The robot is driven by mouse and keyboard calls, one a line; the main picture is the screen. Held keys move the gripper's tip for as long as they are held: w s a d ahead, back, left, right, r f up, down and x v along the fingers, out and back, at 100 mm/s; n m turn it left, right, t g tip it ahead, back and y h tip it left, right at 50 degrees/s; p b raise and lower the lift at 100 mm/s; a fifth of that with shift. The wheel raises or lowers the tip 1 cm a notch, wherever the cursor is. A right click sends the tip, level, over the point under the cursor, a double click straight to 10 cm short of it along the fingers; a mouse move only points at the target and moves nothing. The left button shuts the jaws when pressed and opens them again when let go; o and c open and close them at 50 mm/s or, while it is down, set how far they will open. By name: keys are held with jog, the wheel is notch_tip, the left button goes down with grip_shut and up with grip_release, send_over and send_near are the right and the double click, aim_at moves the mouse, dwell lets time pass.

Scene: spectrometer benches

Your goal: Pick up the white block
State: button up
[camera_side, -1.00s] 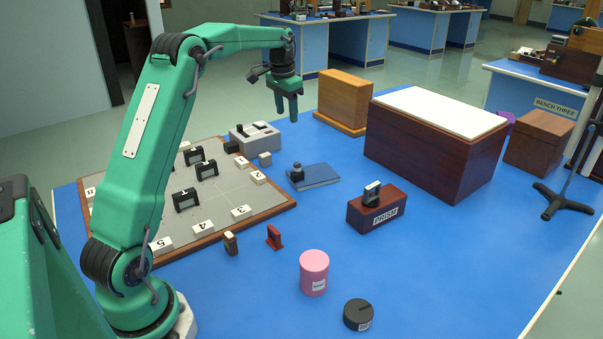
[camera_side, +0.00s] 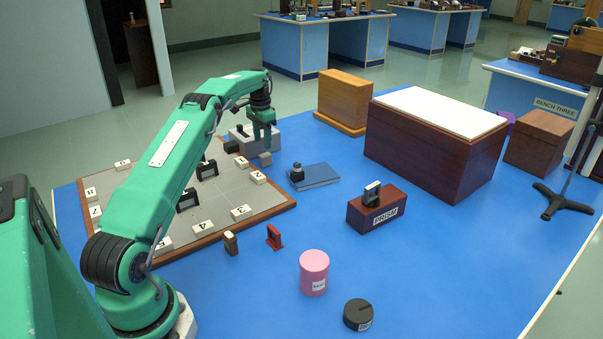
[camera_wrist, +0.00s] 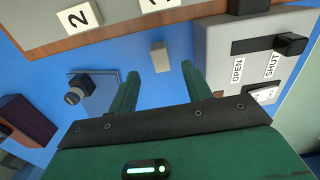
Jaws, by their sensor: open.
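A small plain white block (camera_side: 265,160) stands on the blue bench top, just off the far edge of the board. It also shows in the wrist view (camera_wrist: 160,58), between and slightly beyond my fingertips. My gripper (camera_side: 265,148) points down with its green fingers apart, just above and behind the block in the side view. In the wrist view my open fingers (camera_wrist: 160,71) are on either side of the block's line, with nothing held between them. I cannot tell whether the fingertips reach down past the block's top.
A grey switch box (camera_wrist: 228,40) with a black lever and OPEN/SHUT labels stands close right of my fingers in the wrist view. A framed board (camera_side: 225,205) with numbered tiles lies nearby. A blue plate (camera_side: 318,177) with a black knob lies to the right.

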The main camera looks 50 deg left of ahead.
aim_at(264, 155)
jog(key=shift+f, duration=1.3)
jog(key=shift+f, duration=0.1)
jog(key=shift+f, duration=2.5)
jog(key=shift+c, duration=0.4)
jog(key=c, duration=1)
